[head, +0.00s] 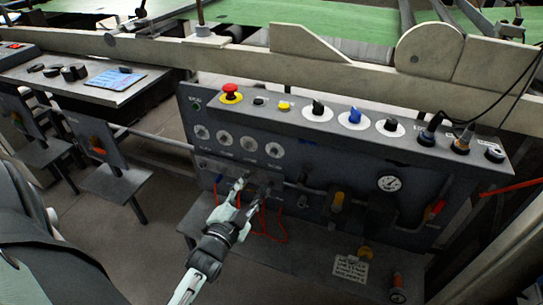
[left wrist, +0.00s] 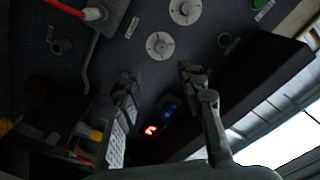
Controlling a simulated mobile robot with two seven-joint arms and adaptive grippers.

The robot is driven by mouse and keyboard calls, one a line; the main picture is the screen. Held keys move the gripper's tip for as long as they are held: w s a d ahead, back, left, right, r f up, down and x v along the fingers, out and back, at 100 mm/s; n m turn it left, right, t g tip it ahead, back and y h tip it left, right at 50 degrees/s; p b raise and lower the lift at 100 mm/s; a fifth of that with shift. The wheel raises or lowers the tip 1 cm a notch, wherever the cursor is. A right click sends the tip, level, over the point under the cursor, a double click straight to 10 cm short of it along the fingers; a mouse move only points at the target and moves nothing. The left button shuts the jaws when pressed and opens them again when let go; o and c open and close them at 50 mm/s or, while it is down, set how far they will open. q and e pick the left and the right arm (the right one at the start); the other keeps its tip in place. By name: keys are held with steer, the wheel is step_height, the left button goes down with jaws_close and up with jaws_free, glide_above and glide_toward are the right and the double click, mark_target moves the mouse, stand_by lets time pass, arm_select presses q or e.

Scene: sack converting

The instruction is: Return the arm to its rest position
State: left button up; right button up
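My left gripper (head: 252,188) is in front of the lower left of the dark control panel (head: 310,160). Its arm comes in from the lower left. In the left wrist view the two fingers of my left gripper (left wrist: 162,92) stand apart, with nothing held between them. A glowing red light (left wrist: 151,130) and a blue spot show behind the gap between the fingers. Whether the fingertips touch the panel I cannot tell. My right gripper does not show.
The panel's top carries a red mushroom button (head: 231,92), several knobs and a blue switch (head: 354,117). A gauge (head: 389,183), valves and red hoses (head: 276,226) are on its front. A shelf (head: 300,270) sticks out below. Small metal stands (head: 118,185) are at left.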

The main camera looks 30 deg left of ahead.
arm_select(q)
steer(key=s+d+f+n+g+h, duration=0.3)
steer(key=f+g, duration=0.5)
steer(key=f, duration=0.6)
steer(key=s+d+f+n+g, duration=0.1)
steer(key=s+d+f+g, duration=0.1)
steer(key=s, duration=0.5)
steer(key=s+d+f+g, duration=0.3)
steer(key=s+f+g, duration=0.1)
steer(key=s+f, duration=0.2)
steer(key=shift+s+n, duration=0.35)
steer(key=shift+n, duration=0.05)
